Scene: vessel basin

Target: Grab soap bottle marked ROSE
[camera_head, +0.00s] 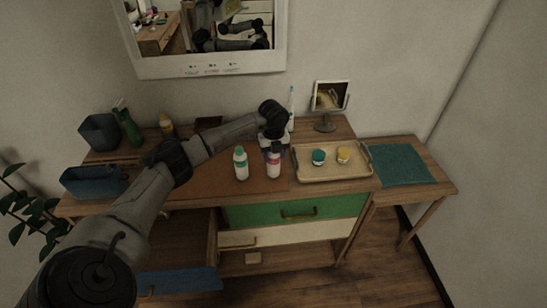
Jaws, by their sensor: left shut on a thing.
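Two white bottles stand side by side near the front of the dresser top. One bottle (273,166) has a pinkish-red label, and the other bottle (240,164) has a green label and stands just left of it. The lettering on both is too small to read. My left gripper (273,150) reaches in from the left and points down over the pink-labelled bottle, shut on its top. The fingers are dark and partly hide the bottle's upper end. My right gripper is not in view.
A wooden tray (334,179) with a teal jar (319,157) and a yellow jar (343,155) lies close right. A small mirror (330,97) stands behind it. Grey bins (95,181) and a green spray bottle (128,127) are at left. A lower-left drawer (180,281) is open.

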